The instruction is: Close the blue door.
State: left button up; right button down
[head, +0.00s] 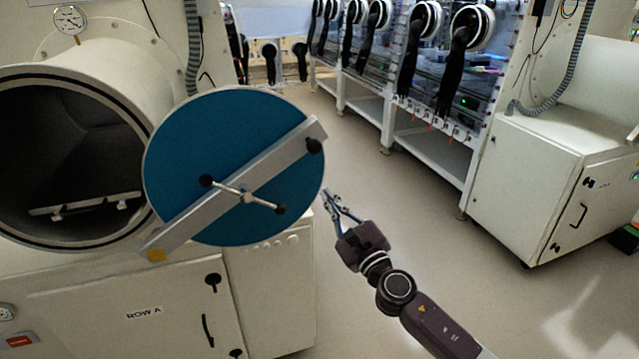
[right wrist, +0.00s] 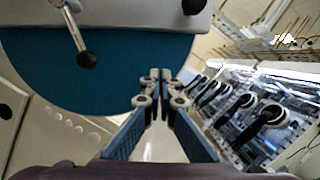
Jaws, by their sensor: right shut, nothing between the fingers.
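The blue door (head: 190,155) is a round disc with a grey diagonal bar and a handle with black knobs (head: 243,193). It stands swung open to the right of the round chamber opening (head: 60,160), whose dark inside shows. My right gripper (head: 330,195) is shut and empty, just beyond the door's right edge in the head view. In the right wrist view the blue door (right wrist: 90,85) fills the upper left, and the shut fingertips (right wrist: 162,80) overlap its right edge. I cannot tell whether they touch it. My left gripper is not in view.
A cabinet marked ROW A (head: 130,315) stands below the chamber. A row of gloveboxes with black gloves (head: 455,65) runs along the back right, ending at a white cabinet (head: 560,180). The floor (head: 400,225) between is clear.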

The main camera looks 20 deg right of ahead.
send_near(306, 164)
jog(key=x, duration=0.4)
jog(key=shift+w+a, duration=0.1)
jog(key=shift+w, duration=0.25)
jog(key=r+p, duration=0.1)
jog(key=a+r, duration=0.1)
jog(key=r+p, duration=0.1)
jog(key=shift+w+a+p, duration=0.25)
jog(key=shift+p, duration=0.05)
jog(key=shift+s+a+r+p, duration=0.15)
jog(key=shift+a+r+p, duration=0.1)
jog(key=shift+r+p, duration=0.1)
jog(key=shift+a, duration=0.1)
jog(key=shift+r, duration=0.1)
